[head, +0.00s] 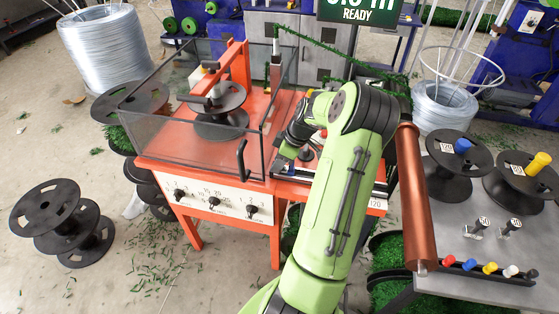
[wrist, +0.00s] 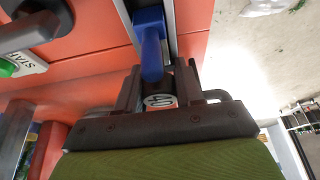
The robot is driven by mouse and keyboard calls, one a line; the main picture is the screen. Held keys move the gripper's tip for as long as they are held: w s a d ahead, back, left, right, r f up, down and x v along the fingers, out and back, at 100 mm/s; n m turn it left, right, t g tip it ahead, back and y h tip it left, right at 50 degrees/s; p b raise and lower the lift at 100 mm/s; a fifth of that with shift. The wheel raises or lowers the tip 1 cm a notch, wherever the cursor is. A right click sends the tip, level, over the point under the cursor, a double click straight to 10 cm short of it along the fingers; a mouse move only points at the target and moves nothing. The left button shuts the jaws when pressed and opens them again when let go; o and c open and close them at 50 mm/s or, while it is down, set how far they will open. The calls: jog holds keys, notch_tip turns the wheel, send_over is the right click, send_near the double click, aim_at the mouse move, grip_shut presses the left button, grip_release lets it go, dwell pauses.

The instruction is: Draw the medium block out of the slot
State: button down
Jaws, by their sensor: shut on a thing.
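A blue part (wrist: 150,45) stands just beyond the fingers, in line with the metal-edged slot (wrist: 166,14) in the orange machine top. I cannot tell how deep the block sits in the slot. In the head view my gripper is low over the orange machine (head: 222,172), right of its clear box, and my green arm hides most of the block and slot.
The clear guard box (head: 190,130) with a black handle (head: 242,160) stands left of my gripper. A copper roller (head: 410,195) is close on the right, beside a grey table (head: 480,250) with spools and coloured pegs. A green start button (wrist: 8,68) shows in the wrist view.

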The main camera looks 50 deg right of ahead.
jog(key=shift+r+p, duration=1.85)
jog(key=shift+r, duration=0.65)
